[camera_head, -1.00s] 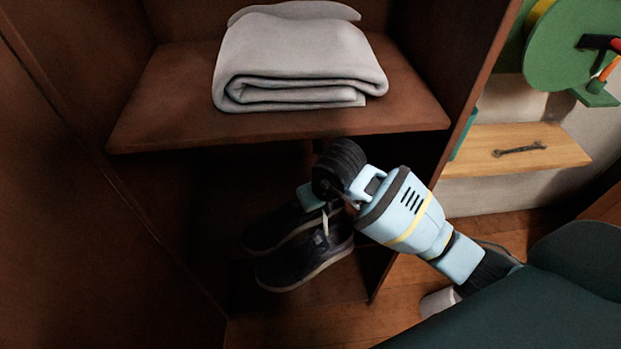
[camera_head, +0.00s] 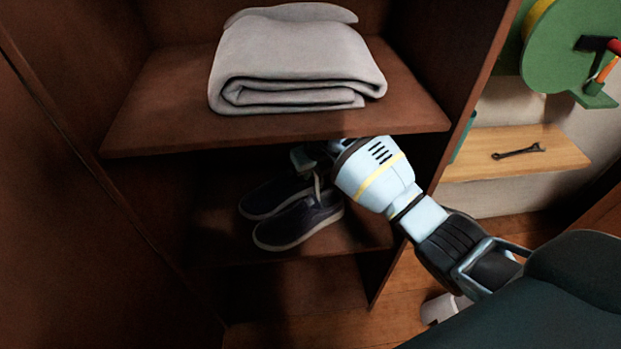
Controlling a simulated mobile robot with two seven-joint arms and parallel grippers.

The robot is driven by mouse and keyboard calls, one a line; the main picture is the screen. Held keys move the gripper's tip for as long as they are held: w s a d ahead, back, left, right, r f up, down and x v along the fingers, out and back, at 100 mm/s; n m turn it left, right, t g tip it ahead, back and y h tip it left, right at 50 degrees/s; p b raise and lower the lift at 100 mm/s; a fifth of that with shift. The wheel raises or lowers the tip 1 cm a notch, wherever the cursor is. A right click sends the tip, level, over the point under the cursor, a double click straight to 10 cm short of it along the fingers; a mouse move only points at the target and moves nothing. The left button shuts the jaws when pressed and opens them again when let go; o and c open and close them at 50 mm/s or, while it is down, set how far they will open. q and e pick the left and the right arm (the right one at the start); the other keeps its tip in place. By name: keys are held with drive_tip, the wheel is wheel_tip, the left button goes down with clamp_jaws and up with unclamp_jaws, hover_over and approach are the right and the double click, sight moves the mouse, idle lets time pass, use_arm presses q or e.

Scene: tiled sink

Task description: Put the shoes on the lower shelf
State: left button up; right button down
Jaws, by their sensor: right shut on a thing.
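Two dark shoes with pale sole edges sit side by side inside the wooden cabinet, under the upper shelf: the nearer shoe (camera_head: 297,222) and the farther shoe (camera_head: 270,195). They are over the lower shelf (camera_head: 350,236); whether they rest on it or hang just above it I cannot tell. My right gripper (camera_head: 316,172) reaches in from the right, below the upper shelf, and is shut at the heel end of the shoes. The wrist partly hides the fingers and the heels. My left gripper is not in view.
The upper shelf (camera_head: 130,127) holds a folded grey towel (camera_head: 295,70) and overhangs my right wrist. The cabinet's right side wall (camera_head: 462,70) stands close to my arm. Outside it are a small wooden shelf with a wrench (camera_head: 518,151) and a white object (camera_head: 440,308) on the floor.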

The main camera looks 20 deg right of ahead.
sight(308, 186)
drive_tip(key=shift+s+x, duration=0.1)
drive_tip(key=shift+x, duration=0.7)
drive_tip(key=shift+s+x, duration=0.15)
drive_tip(key=shift+x, duration=0.7)
drive_tip(key=shift+d+f+b, duration=0.1)
drive_tip(key=shift+f+b, duration=0.05)
drive_tip(key=shift+b, duration=0.15)
drive_tip(key=c, duration=1.5)
unclamp_jaws()
drive_tip(key=shift+s+f, duration=0.1)
drive_tip(key=shift+s+r, duration=0.1)
drive_tip(key=shift+r, duration=0.5)
drive_tip(key=s, duration=0.4)
drive_tip(key=s+d+r+p, duration=0.1)
drive_tip(key=s, duration=0.3)
drive_tip(key=s+d+r+p, duration=0.1)
drive_tip(key=s, duration=0.3)
drive_tip(key=shift+s, duration=0.3)
